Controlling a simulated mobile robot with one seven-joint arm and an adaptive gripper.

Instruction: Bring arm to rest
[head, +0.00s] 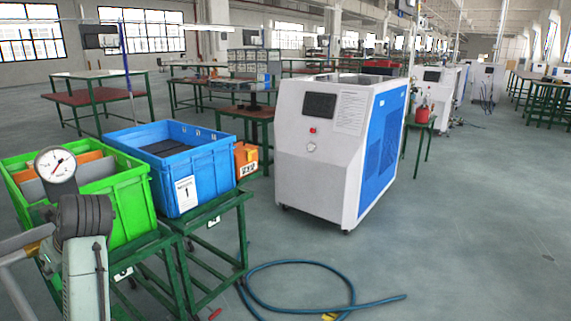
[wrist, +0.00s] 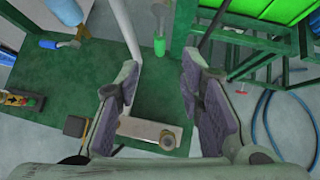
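My gripper (wrist: 158,82) shows in the wrist view with its two grey-green fingers and purple pads spread apart. It is open, and nothing is held between the pads. Below the fingers is a dark green surface (wrist: 75,85) with a pale flat block with a round knob (wrist: 150,133) on it. I cannot make out my gripper in the head view.
A green crate (head: 125,195) and a blue crate (head: 205,165) stand on green metal stands. A dial gauge (head: 56,164) is at the left front. A white and blue cabinet (head: 315,165) stands mid-floor. A blue hose (head: 300,308) lies on the floor, which is open to the right.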

